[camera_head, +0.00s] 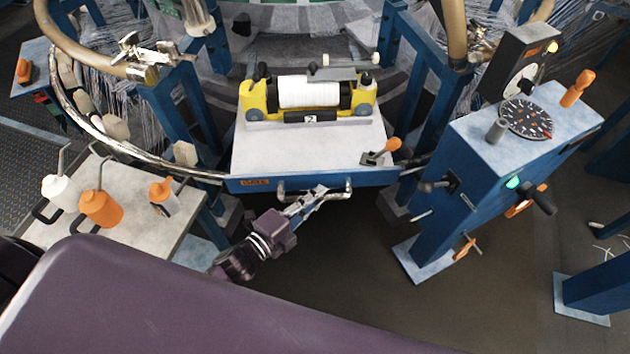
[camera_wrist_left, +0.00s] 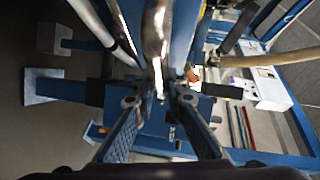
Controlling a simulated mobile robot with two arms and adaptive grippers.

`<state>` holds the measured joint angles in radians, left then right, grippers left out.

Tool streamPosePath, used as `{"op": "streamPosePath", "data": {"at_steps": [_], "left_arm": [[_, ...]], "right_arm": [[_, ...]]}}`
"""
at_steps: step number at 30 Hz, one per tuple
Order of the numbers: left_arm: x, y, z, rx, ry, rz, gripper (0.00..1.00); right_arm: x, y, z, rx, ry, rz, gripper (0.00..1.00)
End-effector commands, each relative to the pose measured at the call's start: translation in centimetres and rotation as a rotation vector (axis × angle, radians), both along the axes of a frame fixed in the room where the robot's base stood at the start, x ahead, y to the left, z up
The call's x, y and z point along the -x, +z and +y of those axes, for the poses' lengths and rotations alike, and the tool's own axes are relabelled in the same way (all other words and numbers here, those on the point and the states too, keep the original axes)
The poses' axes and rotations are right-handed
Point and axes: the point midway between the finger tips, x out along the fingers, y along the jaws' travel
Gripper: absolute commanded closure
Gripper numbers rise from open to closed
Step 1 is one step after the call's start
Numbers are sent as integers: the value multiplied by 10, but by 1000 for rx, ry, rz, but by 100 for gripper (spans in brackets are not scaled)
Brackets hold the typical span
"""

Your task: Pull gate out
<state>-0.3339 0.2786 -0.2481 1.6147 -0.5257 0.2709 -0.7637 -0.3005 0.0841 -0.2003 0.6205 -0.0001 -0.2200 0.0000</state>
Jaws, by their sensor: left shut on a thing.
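The gate (camera_head: 310,150) is a pale flat platform with a blue front edge and an orange label reading GATE. A metal bar handle (camera_head: 342,192) runs along its front edge. My left gripper (camera_head: 316,194) reaches up from below and is shut on the handle, right of the label. In the left wrist view the shiny handle (camera_wrist_left: 156,45) runs between the two fingertips of the gripper (camera_wrist_left: 158,100). A yellow shuttle with a white spool (camera_head: 308,92) sits on the gate. My right gripper is not in view.
A blue control console (camera_head: 475,165) with a dial stands to the right. A side table (camera_head: 130,235) with several oil bottles stands to the left. Blue loom posts flank the gate. The floor in front of the gate (camera_head: 345,270) is clear beside my arm.

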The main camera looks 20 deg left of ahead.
Motion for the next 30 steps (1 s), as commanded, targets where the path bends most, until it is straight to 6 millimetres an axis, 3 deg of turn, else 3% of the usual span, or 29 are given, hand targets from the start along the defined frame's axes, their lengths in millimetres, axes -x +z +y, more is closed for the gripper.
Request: {"op": "streamPosePath", "data": {"at_steps": [9, 23, 24, 28, 30], "left_arm": [[29, -1, -10, 1, 1, 2, 100], [34, -2, -13, 0, -2, 4, 100], [35, -2, -13, 0, -2, 4, 85], [34, -2, -13, 0, -2, 3, 71], [33, -1, -13, 0, -1, 2, 70]], "right_arm": [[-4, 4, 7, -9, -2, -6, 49], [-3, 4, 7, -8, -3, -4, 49], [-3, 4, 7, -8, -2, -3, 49], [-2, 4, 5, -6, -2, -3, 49], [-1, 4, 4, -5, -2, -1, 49]]}}
